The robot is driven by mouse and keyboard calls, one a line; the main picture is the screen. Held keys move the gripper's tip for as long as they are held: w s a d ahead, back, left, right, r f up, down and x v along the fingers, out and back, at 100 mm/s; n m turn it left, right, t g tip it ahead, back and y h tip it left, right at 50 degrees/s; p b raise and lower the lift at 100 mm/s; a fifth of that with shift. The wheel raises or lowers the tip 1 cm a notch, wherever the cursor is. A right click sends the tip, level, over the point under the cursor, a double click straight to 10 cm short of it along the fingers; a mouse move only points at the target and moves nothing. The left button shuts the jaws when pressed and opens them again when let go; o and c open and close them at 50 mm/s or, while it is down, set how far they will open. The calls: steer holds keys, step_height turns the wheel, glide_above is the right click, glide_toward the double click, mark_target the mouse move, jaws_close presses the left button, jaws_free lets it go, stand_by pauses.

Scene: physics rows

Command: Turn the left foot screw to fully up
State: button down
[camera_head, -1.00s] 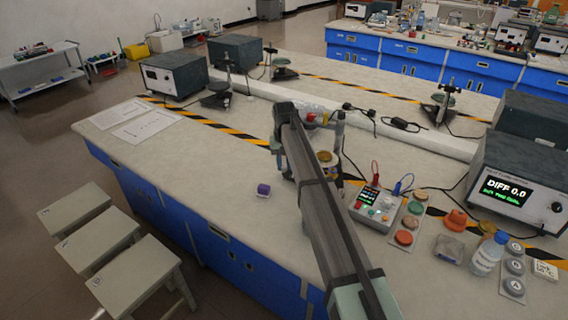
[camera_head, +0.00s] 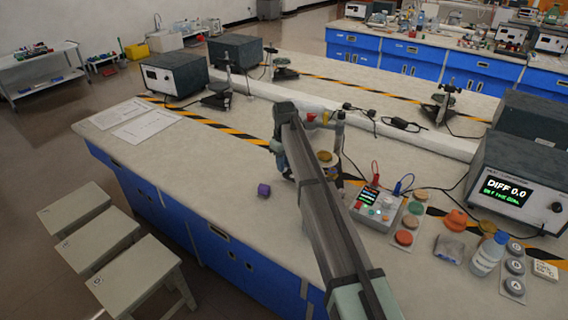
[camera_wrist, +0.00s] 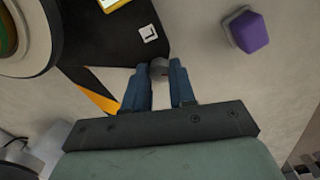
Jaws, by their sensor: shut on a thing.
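In the wrist view my gripper (camera_wrist: 160,82) has its two blue fingers shut on a small grey round knob, the foot screw (camera_wrist: 159,67). The screw sits at the corner of a black base plate (camera_wrist: 110,35) beside a white label marked L. How high the screw stands cannot be told. In the head view my arm covers most of the instrument, and the fingertips and the screw are hidden behind it.
A purple block (camera_head: 264,190) lies on the bench, also in the wrist view (camera_wrist: 248,32). A control box (camera_head: 374,210) with colored buttons and weights stands right of my arm. A display unit (camera_head: 520,185) reads DIFF 0.0.

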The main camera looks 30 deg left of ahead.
stand_by(0.3)
steer(key=c, duration=0.9)
jaws_free()
step_height(320, 180, up, 14)
steer(key=shift+f, duration=0.1)
